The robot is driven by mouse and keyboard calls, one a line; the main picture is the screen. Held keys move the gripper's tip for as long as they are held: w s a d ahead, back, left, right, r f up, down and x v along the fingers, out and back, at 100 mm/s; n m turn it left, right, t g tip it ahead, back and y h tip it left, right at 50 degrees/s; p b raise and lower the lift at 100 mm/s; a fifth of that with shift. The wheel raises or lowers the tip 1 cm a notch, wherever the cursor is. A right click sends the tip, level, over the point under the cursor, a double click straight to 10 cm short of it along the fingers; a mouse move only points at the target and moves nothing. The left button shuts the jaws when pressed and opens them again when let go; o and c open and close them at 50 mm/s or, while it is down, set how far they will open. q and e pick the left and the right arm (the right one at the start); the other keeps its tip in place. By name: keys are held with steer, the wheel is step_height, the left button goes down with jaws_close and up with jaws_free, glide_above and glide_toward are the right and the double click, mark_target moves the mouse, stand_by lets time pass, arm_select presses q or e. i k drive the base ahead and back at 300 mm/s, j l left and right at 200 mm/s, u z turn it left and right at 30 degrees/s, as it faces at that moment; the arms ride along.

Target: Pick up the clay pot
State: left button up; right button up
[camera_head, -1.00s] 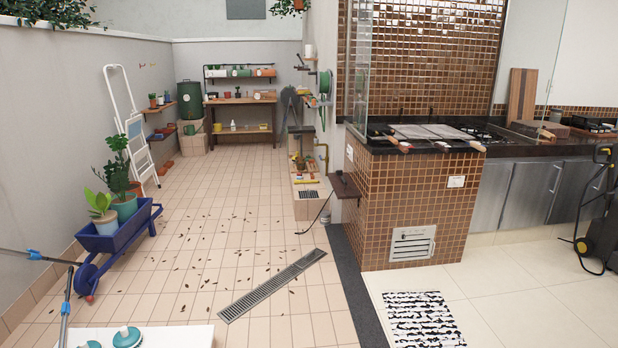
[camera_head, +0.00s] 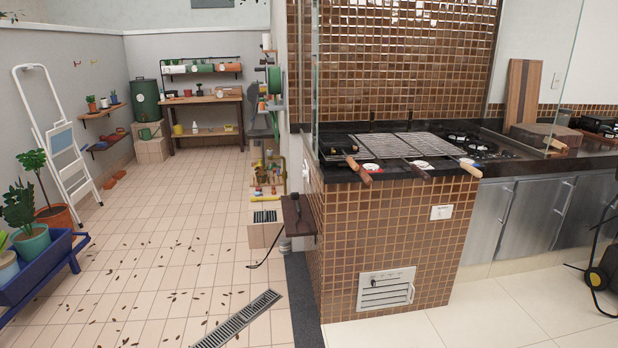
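Several things could be the clay pot, and I cannot tell which is meant. A large terracotta pot (camera_head: 54,217) with a leafy plant stands at the left, behind the wheelbarrow. A small terracotta pot (camera_head: 92,108) with a plant sits on the upper left wall shelf (camera_head: 102,112). A long orange planter (camera_head: 229,68) sits on the rack above the workbench (camera_head: 206,100) at the back. None of these is near or touching a gripper in this view. Neither of my grippers is in view.
The tiled floor (camera_head: 180,240) is open, with scattered leaves and a drain grate (camera_head: 238,322). The tiled grill counter (camera_head: 385,235) blocks the right.

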mark_target(261, 176)
steer(key=i+j, duration=0.15)
steer(key=i, duration=0.3)
steer(key=i+j, duration=0.2)
steer(key=i, duration=0.3)
steer(key=i+j+z, duration=0.1)
steer(key=i, duration=0.35)
steer(key=i+j, duration=0.25)
steer(key=i, duration=0.2)
steer(key=i+j, duration=0.2)
steer(key=i, duration=0.25)
steer(key=i+j, duration=0.25)
steer(key=j, duration=0.2)
steer(key=i+j, duration=0.55)
steer(key=j, duration=0.3)
